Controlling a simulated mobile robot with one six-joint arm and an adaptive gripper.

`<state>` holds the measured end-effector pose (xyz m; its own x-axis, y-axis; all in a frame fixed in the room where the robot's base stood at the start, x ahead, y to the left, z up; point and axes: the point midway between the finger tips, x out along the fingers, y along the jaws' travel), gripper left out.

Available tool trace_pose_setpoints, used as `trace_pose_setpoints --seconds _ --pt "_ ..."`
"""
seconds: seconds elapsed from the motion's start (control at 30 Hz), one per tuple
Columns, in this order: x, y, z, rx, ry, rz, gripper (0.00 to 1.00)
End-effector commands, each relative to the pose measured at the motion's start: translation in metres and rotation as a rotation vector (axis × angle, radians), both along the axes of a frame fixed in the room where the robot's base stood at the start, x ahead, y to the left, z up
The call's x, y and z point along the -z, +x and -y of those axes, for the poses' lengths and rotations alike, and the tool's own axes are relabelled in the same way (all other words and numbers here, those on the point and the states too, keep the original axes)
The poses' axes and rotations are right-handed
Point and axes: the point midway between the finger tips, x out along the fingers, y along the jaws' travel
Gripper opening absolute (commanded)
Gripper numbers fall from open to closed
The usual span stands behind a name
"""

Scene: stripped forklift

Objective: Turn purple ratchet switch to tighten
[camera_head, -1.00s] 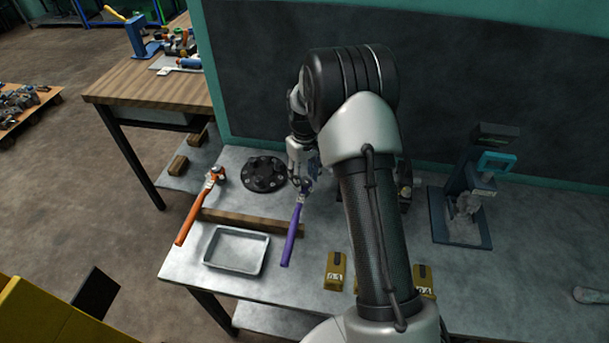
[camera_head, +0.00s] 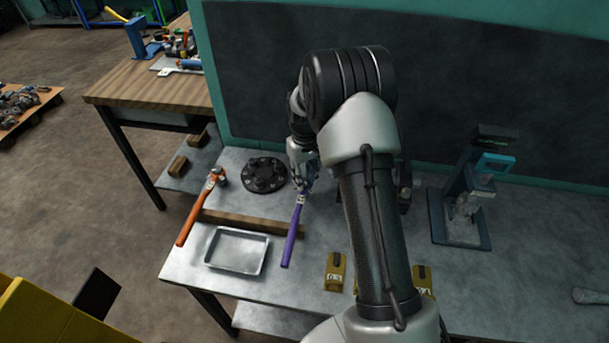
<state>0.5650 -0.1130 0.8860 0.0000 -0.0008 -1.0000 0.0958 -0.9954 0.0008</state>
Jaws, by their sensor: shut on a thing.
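The purple ratchet (camera_head: 293,235) lies on the grey workbench, its handle pointing toward the bench's front edge and its head away from it. My gripper (camera_head: 304,176) is at the head end of the purple ratchet, coming down from above. It is shut on the ratchet's head. The switch on the head is hidden by my gripper and too small to make out. An orange ratchet (camera_head: 198,212) lies to the left, its head toward the back.
A black round flange (camera_head: 264,174) sits left of my gripper. A wooden strip (camera_head: 250,221) and a shallow metal tray (camera_head: 237,250) lie in front of it. Yellow numbered blocks (camera_head: 335,272) stand at the front. A blue-grey press (camera_head: 462,205) stands at right.

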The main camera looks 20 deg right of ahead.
Motion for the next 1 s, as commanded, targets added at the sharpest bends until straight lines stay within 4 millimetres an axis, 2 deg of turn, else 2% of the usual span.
trace_pose_setpoints --seconds 1.0 --pt "-0.0008 -0.0003 -0.0001 0.924 0.001 0.000 0.02"
